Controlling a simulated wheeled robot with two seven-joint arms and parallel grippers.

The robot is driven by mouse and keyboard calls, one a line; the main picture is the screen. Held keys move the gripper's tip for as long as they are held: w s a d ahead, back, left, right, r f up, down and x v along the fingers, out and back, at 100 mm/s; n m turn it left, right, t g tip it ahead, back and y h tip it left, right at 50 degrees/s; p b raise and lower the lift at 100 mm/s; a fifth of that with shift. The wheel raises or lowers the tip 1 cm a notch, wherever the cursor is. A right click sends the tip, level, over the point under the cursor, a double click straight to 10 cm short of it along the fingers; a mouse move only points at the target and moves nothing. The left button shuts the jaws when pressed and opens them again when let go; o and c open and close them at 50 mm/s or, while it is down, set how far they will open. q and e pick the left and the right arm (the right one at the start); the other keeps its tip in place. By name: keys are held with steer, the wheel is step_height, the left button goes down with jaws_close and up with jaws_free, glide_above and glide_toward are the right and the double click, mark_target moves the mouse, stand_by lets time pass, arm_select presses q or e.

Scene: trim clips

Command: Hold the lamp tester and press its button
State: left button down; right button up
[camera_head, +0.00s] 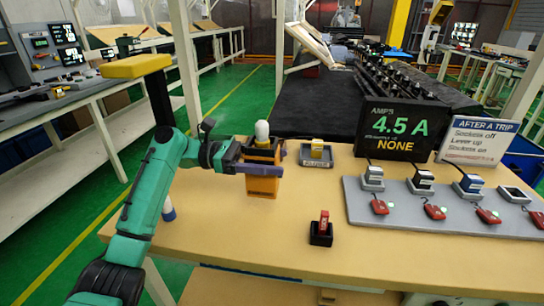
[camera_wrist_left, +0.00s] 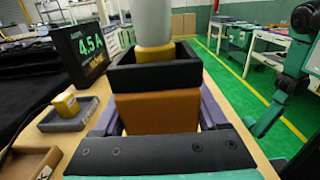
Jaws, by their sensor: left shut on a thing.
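The lamp tester (camera_head: 264,185) is an orange-brown upright block with a dark collar and a white rounded lamp (camera_head: 262,131) on top. My left gripper (camera_head: 262,167) is shut on it, with purple fingers on either side, above the left part of the table. I cannot tell whether its base touches the table. In the left wrist view, the tester (camera_wrist_left: 157,113) stands between the fingers, with the pale lamp (camera_wrist_left: 154,22) rising from the black collar. No button can be made out on the tester. My right gripper is not in view.
A grey tray (camera_head: 305,161) with a yellow block (camera_head: 317,147) lies just right of the tester. A black holder with a red piece (camera_head: 323,221) stands nearer. A display (camera_head: 400,125) reads 4.5 A, NONE.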

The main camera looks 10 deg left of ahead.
mark_target(278, 179)
arm_select(q)
steer(key=shift+f, duration=1.55)
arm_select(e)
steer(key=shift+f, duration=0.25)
arm_select(q)
steer(key=shift+f+b, duration=0.35)
steer(key=shift+f, duration=0.55)
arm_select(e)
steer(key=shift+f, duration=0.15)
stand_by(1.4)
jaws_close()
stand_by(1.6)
